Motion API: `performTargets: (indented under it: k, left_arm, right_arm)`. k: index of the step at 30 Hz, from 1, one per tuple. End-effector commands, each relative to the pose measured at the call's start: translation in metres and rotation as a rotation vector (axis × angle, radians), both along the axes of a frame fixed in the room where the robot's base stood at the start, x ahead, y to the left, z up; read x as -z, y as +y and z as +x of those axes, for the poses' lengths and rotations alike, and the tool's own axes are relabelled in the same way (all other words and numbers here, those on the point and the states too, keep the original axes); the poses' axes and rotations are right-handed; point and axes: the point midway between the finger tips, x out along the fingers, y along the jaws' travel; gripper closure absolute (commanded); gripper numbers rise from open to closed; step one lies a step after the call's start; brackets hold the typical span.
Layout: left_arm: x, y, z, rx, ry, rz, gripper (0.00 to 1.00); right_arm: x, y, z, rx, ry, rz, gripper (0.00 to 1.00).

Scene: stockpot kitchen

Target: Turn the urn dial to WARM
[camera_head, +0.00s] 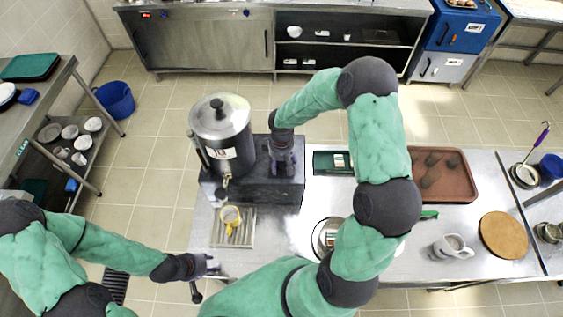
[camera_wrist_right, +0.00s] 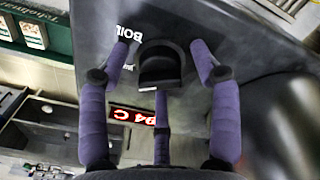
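My right gripper (camera_head: 283,158) is over the box. In its wrist view its three purple fingers (camera_wrist_right: 162,70) stand spread around the dial, with gaps visible at the sides; contact cannot be told. My left gripper (camera_head: 210,267) is low at the counter's front left edge, away from the urn; its opening is unclear.
A red display (camera_wrist_right: 132,116) shows in the wrist view, seemingly reading 94 C. A brown tray (camera_head: 455,185), a white pitcher (camera_head: 449,249) and a round board (camera_head: 503,235) stand to the right.

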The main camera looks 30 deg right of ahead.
Motion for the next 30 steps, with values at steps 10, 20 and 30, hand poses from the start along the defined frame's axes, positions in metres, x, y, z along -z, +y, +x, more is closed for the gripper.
performTargets:
  k: [10, 20, 30]
  left_arm:
    - [0.000, 0.000, 0.000, 0.000, 0.000, 0.000, 0.60]
    - [0.000, 0.000, 0.000, 0.000, 0.000, 0.000, 0.60]
    - [0.000, 0.000, 0.000, 0.000, 0.000, 0.000, 0.60]
  right_arm:
    - [-0.007, -0.001, 0.002, 0.002, -0.005, -0.001, 0.36]
    - [-0.064, -0.001, 0.002, 0.001, -0.007, -0.002, 0.36]
    - [-0.113, 0.000, 0.001, 0.000, -0.003, -0.001, 0.36]
